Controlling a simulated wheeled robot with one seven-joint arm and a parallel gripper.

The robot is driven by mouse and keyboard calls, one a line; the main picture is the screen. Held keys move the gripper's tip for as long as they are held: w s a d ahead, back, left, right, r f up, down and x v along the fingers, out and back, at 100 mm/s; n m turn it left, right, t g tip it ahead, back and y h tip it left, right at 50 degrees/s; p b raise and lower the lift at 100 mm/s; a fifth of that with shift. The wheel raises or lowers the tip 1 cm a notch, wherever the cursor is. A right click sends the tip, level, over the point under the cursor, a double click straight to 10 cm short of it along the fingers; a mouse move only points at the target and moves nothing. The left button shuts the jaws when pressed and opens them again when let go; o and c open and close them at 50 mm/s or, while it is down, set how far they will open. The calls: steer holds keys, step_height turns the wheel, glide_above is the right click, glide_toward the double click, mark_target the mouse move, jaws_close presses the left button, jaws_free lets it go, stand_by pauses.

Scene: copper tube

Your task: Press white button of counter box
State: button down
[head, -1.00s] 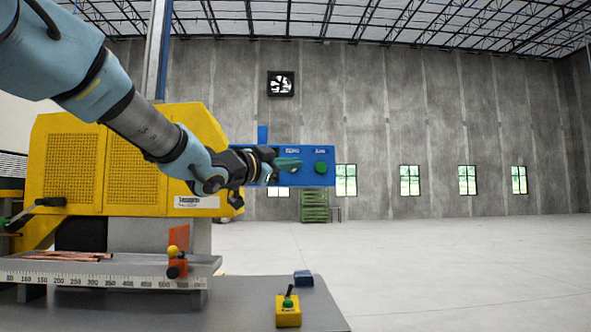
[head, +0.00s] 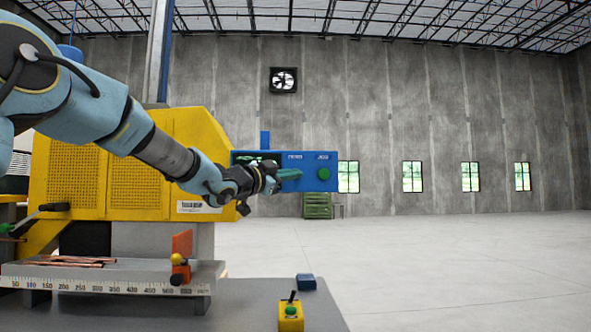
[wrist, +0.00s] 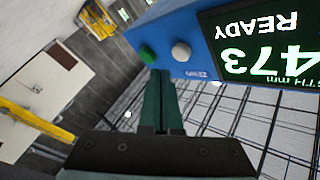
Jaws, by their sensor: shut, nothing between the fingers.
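The counter box (head: 311,183) is blue and stands at the middle of the head view. Its green button (head: 323,173) is at the right end. In the wrist view the box (wrist: 170,22) appears inverted, with the white button (wrist: 181,50) beside the green one (wrist: 147,54) and a lit display (wrist: 262,60) reading "READY" and 473. My gripper (head: 299,174) is in front of the box, left of the green button, and hides the white button in the head view. Its dark green fingers (wrist: 161,75) are shut and empty. Their tips appear near the white button, with a visible gap in the wrist view.
A yellow machine (head: 120,160) stands behind my arm. Copper tubes (head: 75,261) lie on the ruled bench (head: 120,283) at left. A small yellow box with a green button (head: 290,318) sits on the grey table at front. Open floor (head: 450,270) lies to the right.

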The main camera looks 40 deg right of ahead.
steer(key=shift+w+d, duration=0.45)
steer(key=shift+w, duration=0.1)
steer(key=shift+w+p, duration=0.1)
steer(key=shift+p, duration=0.25)
stand_by(1.4)
steer(key=shift+w+d, duration=0.2)
steer(key=shift+d, duration=0.05)
steer(key=shift+w+d+p, duration=0.3)
steer(key=shift+w+p, duration=0.1)
steer(key=shift+p, duration=0.15)
stand_by(0.7)
stand_by(0.4)
steer(key=shift+s+a+b, duration=0.6)
steer(key=shift+s+b, duration=0.05)
steer(key=shift+s, duration=0.05)
steer(key=shift+s, duration=0.1)
